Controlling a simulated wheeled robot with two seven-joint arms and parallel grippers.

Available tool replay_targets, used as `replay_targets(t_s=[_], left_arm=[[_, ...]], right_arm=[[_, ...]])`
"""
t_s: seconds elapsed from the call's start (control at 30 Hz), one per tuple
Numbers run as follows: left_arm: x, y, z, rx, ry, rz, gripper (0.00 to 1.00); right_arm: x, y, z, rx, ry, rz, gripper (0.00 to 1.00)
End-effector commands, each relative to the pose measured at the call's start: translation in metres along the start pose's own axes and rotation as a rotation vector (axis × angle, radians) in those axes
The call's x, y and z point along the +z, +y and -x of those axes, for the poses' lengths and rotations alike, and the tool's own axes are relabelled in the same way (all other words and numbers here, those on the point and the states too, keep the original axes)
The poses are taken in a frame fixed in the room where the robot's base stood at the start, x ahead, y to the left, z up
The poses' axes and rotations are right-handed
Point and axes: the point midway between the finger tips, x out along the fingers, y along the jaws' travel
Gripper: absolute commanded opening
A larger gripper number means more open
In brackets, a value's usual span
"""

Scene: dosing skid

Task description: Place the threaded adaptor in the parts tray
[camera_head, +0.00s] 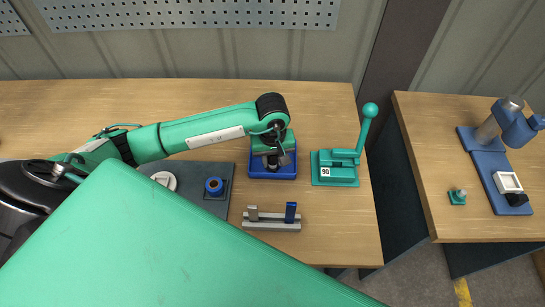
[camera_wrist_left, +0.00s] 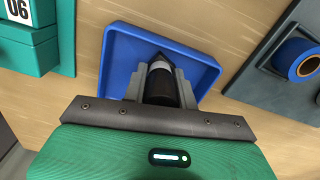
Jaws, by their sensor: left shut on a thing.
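The blue parts tray (camera_head: 273,175) stands on the wooden bench in the middle of the head view. It also shows in the left wrist view (camera_wrist_left: 122,55). My left gripper (camera_head: 273,163) points down over the tray. In the left wrist view its grey fingers (camera_wrist_left: 160,80) are shut on a dark cylindrical part with a lighter grey end, which I take as the threaded adaptor (camera_wrist_left: 161,90). The adaptor lies within the tray's outline there. I cannot tell whether it touches the tray floor. My right gripper is not in view.
A green lever press (camera_head: 336,168) stands right of the tray. A grey holder with upright posts (camera_head: 272,224) sits in front. A dark mat (camera_head: 225,178) with a blue ring (camera_head: 214,186) lies left. A second bench (camera_head: 450,140) bears a blue stand (camera_head: 490,160).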

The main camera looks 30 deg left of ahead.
Motion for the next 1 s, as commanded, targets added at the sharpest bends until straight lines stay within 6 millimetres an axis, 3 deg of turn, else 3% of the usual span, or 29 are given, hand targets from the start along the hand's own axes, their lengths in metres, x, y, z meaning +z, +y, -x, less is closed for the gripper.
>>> replay_targets(t_s=[0.4, 0.43, 0.5, 0.53, 0.93, 1.0], left_arm=[[-0.001, 0.0, -0.007, 0.0, 0.002, 0.0, 0.02], [-0.001, 0.0, -0.005, 0.0, 0.001, 0.0, 0.34], [0.0, 0.0, -0.005, 0.0, 0.001, 0.0, 0.48], [0.0, 0.0, -0.005, 0.0, 0.001, 0.0, 0.5], [0.0, 0.0, 0.001, 0.0, 0.0, 0.001, 0.5], [-0.002, 0.001, 0.008, 0.004, 0.004, 0.0, 0.5]], right_arm=[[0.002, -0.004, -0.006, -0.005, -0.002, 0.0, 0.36], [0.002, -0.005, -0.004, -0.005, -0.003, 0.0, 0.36], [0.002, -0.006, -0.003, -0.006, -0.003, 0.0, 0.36], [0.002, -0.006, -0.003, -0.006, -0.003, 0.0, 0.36], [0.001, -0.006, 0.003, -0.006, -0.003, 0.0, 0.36], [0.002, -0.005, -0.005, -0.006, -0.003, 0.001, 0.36]])
